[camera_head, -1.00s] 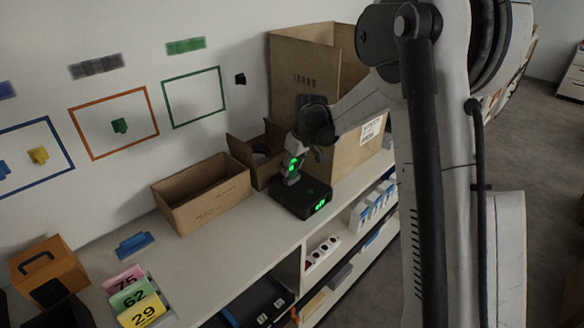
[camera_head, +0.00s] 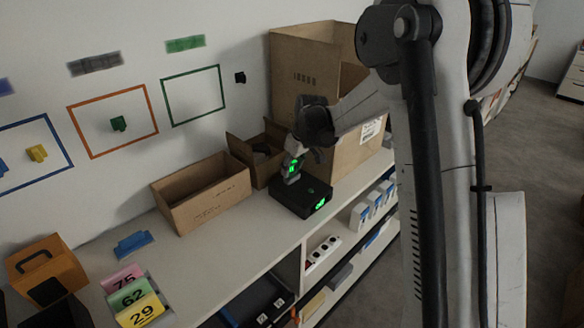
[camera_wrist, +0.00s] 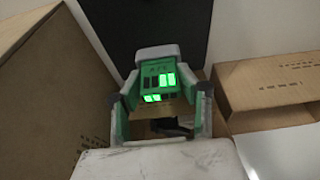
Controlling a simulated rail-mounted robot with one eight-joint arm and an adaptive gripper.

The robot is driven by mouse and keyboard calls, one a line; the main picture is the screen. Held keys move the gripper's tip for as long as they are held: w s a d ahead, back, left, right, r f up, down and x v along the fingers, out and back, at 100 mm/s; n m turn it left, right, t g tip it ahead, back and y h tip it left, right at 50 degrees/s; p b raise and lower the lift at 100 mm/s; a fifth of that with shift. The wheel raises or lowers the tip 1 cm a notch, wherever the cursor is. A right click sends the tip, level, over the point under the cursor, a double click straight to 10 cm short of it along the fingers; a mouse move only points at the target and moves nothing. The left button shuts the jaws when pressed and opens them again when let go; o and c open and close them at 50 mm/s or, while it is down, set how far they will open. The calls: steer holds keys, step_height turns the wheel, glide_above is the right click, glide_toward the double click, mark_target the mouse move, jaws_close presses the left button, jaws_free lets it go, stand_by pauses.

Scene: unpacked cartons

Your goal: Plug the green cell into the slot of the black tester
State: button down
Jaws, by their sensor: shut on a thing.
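The green cell (camera_wrist: 157,78), with lit green bars and a grey cap, is between the fingers of my gripper (camera_head: 292,172). In the head view the cell (camera_head: 293,164) glows green directly above the black tester (camera_head: 302,200). The tester is a low black box on the counter with a lit green display on its front. My gripper is shut on the cell, pointing down at the tester's top. The slot is hidden by the gripper and cell, so I cannot tell whether the cell is in it.
An open low carton (camera_head: 203,200) stands left of the tester, and a smaller open carton (camera_head: 241,153) is behind it. A tall carton (camera_head: 344,150) stands close behind and right of my gripper. The counter's front edge is near the tester.

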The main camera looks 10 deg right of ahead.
steer(key=shift+f, duration=0.1)
steer(key=c, duration=1.1)
jaws_free()
steer(key=v, duration=1.2)
steer(key=s+r+m, duration=0.1)
steer(key=s+r, duration=0.3)
steer(key=s, duration=0.4)
steer(key=s+f+m+t+b, duration=0.1)
steer(key=s, duration=0.8)
steer(key=s+a+f+m+t+h+b, duration=0.1)
steer(key=s+m, duration=0.1)
steer(key=s, duration=0.7)
steer(key=s+a+f+m+t+b, duration=0.1)
steer(key=s+f+m+t, duration=0.1)
steer(key=s, duration=0.8)
steer(key=shift+h, duration=0.4)
